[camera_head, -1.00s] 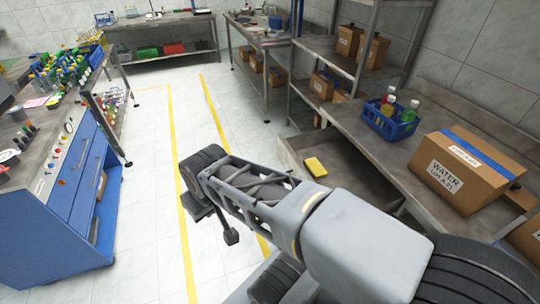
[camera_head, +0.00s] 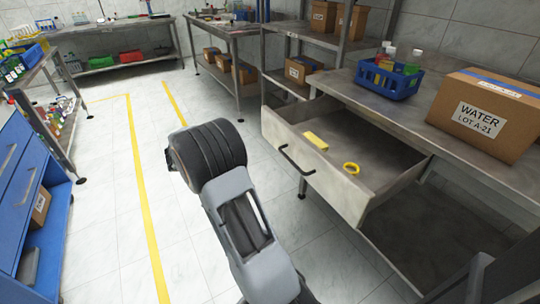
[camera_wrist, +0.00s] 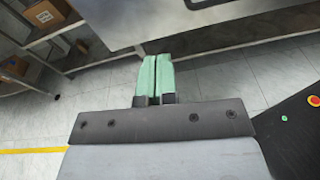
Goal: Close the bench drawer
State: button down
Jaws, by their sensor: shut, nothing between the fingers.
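The bench drawer (camera_head: 322,177) is pulled out from the grey bench on the right in the head view. Its dark bar handle (camera_head: 296,160) is on the front panel. A yellow block (camera_head: 315,141) and a yellow ring (camera_head: 351,168) lie inside it. In the wrist view my gripper (camera_wrist: 155,62) shows two green fingers pressed together with nothing between them. A grey metal surface edge (camera_wrist: 130,44) lies just beyond the fingertips; I cannot tell whether it is the drawer. The head view shows my arm left of the drawer, but not the fingers.
A blue cabinet (camera_head: 22,190) is at the left. Tiled floor with yellow lines (camera_head: 140,200) is clear between them.

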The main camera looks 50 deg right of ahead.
notch_tip(320, 180, down, 3)
jog(key=w+d+n+h+b, duration=0.1)
jog(key=w, duration=0.1)
jog(key=b, duration=0.4)
send_near(276, 135)
jog(key=shift+h, duration=0.3)
jog(key=x, duration=0.6)
jog(key=shift+s+f, duration=0.1)
jog(key=shift+f, duration=0.25)
jog(key=shift+x, duration=0.75)
jog(key=shift+r, duration=0.15)
